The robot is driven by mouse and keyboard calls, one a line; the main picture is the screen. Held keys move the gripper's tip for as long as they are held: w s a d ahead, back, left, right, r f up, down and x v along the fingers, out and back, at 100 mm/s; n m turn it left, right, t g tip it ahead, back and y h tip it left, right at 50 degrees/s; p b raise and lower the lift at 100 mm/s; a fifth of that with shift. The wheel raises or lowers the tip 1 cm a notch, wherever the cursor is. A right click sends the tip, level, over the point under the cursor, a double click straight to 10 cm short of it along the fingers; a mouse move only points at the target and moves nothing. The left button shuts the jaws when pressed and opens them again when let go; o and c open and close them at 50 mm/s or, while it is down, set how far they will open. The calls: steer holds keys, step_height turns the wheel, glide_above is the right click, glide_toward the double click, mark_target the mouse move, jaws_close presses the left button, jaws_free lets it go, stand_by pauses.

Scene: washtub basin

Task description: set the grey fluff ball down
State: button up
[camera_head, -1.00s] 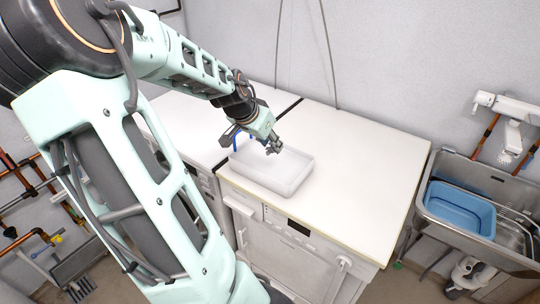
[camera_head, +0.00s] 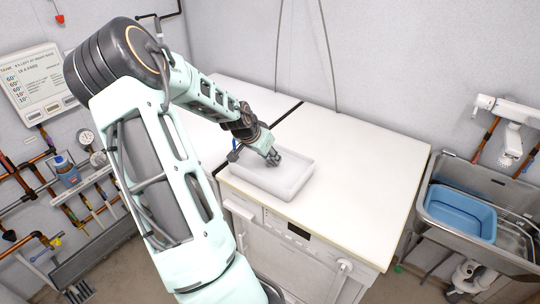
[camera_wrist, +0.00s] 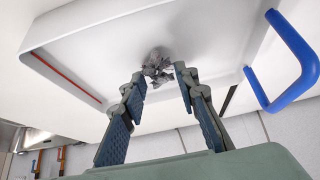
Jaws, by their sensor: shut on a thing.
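The grey fluff ball (camera_wrist: 157,66) is a small, ragged grey lump between the fingertips in the wrist view. My gripper (camera_wrist: 159,76) is shut on it, and it also shows in the head view (camera_head: 274,158). The gripper points down into a white tray (camera_head: 287,190), over its inner floor. The tray's pale floor and wall fill much of the wrist view (camera_wrist: 85,62). In the head view the ball is too small or hidden to make out. I cannot tell whether the ball touches the tray floor.
The tray stands on a white worktop (camera_head: 360,165) over an appliance, with free room to its right. A metal sink with a blue basin (camera_head: 460,212) is at the far right.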

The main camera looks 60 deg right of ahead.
steer(key=shift+f, duration=0.1)
steer(key=shift+f, duration=0.15)
steer(key=o, duration=0.7)
steer(key=shift+o, duration=0.2)
steer(key=shift+r, duration=0.2)
steer(key=shift+r, duration=0.2)
steer(key=v, duration=1.1)
steer(key=shift+a+r+p, duration=0.25)
steer(key=shift+r+p, duration=0.05)
steer(key=shift+p, duration=0.15)
